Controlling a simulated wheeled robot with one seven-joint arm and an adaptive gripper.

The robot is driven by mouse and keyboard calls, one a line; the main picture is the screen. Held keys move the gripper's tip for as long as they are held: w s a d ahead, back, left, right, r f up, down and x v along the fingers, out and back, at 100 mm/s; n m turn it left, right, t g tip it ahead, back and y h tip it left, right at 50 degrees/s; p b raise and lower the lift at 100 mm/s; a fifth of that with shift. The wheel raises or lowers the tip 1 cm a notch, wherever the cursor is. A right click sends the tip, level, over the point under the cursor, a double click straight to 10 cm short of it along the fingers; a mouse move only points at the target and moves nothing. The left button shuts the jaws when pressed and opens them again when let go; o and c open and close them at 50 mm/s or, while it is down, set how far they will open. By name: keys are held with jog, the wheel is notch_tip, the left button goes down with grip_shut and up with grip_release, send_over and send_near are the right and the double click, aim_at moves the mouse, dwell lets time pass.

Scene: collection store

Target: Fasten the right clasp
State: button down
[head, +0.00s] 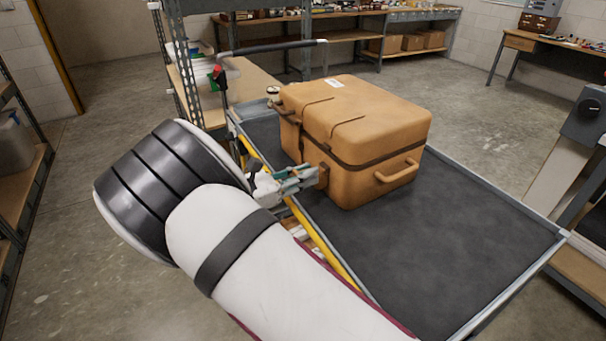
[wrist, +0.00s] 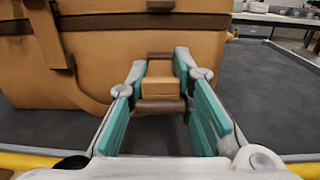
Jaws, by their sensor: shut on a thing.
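The tan case (head: 350,130) stands shut-lidded on the cart, with a dark brown band around its seam. Its front also fills the back of the wrist view (wrist: 100,70). The right clasp (wrist: 160,88), a tan block with brown bars at top and bottom, sits low on that front. A brown catch piece (wrist: 160,5) shows above it at the band, with bare tan surface between them. My gripper (head: 312,175) is at the front near the corner; in the wrist view its teal-padded fingers (wrist: 161,75) are shut on the clasp from both sides.
The cart's dark mat (head: 440,250) is bare to the right of the case, inside a raised grey rim (head: 500,185). A carry handle (head: 397,171) juts from the case's right end. A brown strap-like part (wrist: 50,35) lies left of my gripper. Metal shelving (head: 180,60) stands behind.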

aim_at(322, 165)
jog(key=shift+s, duration=0.1)
jog(key=shift+r+g+y+p, duration=0.6)
jog(key=shift+y+p, duration=0.2)
jog(key=shift+p, duration=0.2)
jog(key=g+y+p, duration=0.1)
jog(key=r+g+y+p, duration=0.1)
jog(key=shift+d+r+y, duration=0.2)
jog(key=shift+y, duration=0.2)
jog(key=shift+w+d+r+g+y+p, duration=0.3)
jog(key=shift+w+r+g+y+p, duration=0.15)
jog(key=shift+g+y+p, duration=0.45)
jog(key=shift+w+d+r+g+y, duration=0.2)
jog(key=shift+g+y, duration=0.15)
jog(key=shift+y, duration=0.3)
jog(key=shift+w+d+r+g+y, duration=0.2)
jog(key=shift+g+y, duration=0.15)
jog(key=shift+y, duration=0.3)
jog(key=shift+d, duration=0.1)
